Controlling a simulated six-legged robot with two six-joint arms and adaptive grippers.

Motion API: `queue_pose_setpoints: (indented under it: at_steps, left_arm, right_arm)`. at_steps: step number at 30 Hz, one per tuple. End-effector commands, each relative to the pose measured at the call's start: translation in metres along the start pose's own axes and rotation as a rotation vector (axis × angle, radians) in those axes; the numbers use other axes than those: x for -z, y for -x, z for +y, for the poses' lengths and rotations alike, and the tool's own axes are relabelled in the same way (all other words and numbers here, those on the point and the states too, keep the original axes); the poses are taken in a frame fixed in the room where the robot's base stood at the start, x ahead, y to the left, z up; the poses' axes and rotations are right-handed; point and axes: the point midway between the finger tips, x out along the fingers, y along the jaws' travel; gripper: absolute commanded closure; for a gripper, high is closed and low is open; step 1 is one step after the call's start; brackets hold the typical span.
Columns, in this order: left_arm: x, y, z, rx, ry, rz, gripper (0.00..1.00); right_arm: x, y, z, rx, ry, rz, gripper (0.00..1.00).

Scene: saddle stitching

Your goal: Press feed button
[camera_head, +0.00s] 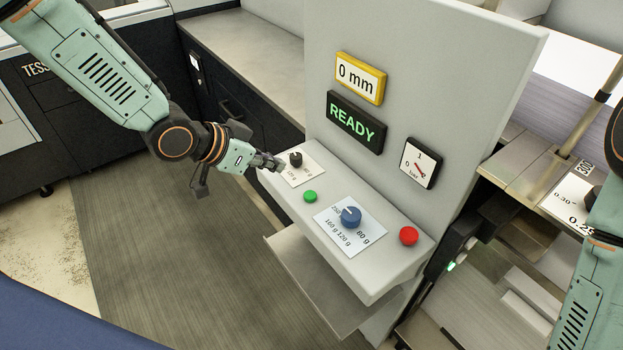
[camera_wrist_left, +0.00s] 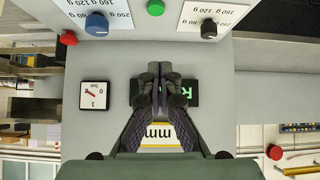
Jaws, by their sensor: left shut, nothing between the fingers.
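A green button (camera_head: 310,196) sits on the sloped grey console (camera_head: 373,281), between a black knob (camera_head: 296,159) and a blue knob (camera_head: 351,216). A red button (camera_head: 408,236) sits near the console's right end. No button label reading "feed" is legible. My left gripper (camera_head: 276,164) is shut and empty, beside the black knob at the console's left end and apart from the green button. In the left wrist view, the shut fingers (camera_wrist_left: 160,85) cover part of the READY display, and the green button (camera_wrist_left: 155,7) shows at the top edge. My right gripper is out of view.
The upright panel (camera_head: 420,60) bears a yellow-framed "0 mm" display (camera_head: 360,78), a READY display (camera_head: 356,123) and a pressure gauge (camera_head: 420,163) behind the console. A metal tray (camera_head: 300,265) juts out below. Open floor (camera_head: 160,245) lies to the left.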

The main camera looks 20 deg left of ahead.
Motion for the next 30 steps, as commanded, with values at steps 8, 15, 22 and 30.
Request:
queue_pose_setpoints:
  at_steps: [8,15,22,30]
  left_arm:
    - [-0.009,0.003,0.004,-0.012,-0.043,-0.028,1.00]
    - [-0.009,0.002,0.005,-0.011,-0.042,-0.028,1.00]
    - [-0.010,-0.018,0.005,-0.012,-0.047,-0.033,1.00]
    - [-0.009,-0.064,0.004,-0.014,-0.048,-0.033,1.00]
  right_arm:
    - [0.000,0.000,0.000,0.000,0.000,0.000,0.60]
    - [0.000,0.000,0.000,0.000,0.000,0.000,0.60]
    - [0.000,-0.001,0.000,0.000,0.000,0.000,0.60]
    - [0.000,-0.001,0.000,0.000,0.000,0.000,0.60]
